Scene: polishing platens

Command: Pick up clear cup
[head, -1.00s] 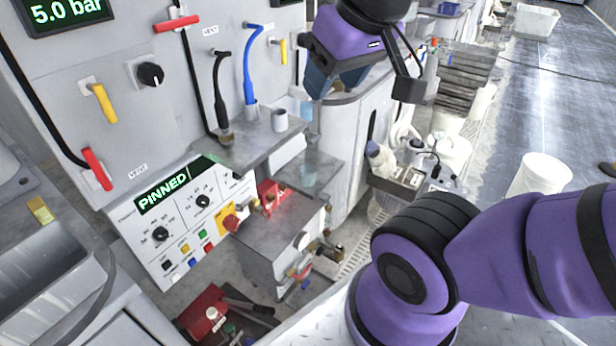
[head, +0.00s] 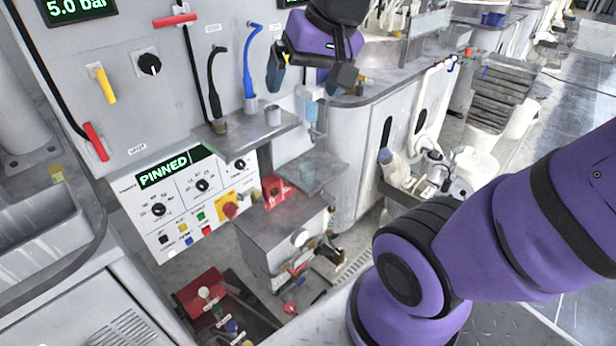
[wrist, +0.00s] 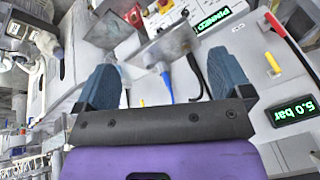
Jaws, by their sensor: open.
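A small pale, greyish cup (head: 251,106) stands on the grey shelf (head: 240,138) at the foot of the blue hose; I cannot tell for sure that it is the clear one. A plain grey cup (head: 272,115) stands to its right. A pale blue see-through vessel (head: 311,112) shows further right, by the cabinet. My gripper (head: 309,80) is open and empty, above and to the right of the shelf cups. In the wrist view my two blue-grey fingers (wrist: 163,62) are spread wide, with the shelf and blue hose (wrist: 168,88) between them in the picture.
A black hose (head: 213,85) ends in a brownish cup (head: 220,126) left of the cups. Yellow and red handles stick out from the panel (head: 130,100). Below the shelf is a grey machine block (head: 280,235). A rounded cabinet (head: 350,150) stands to the right.

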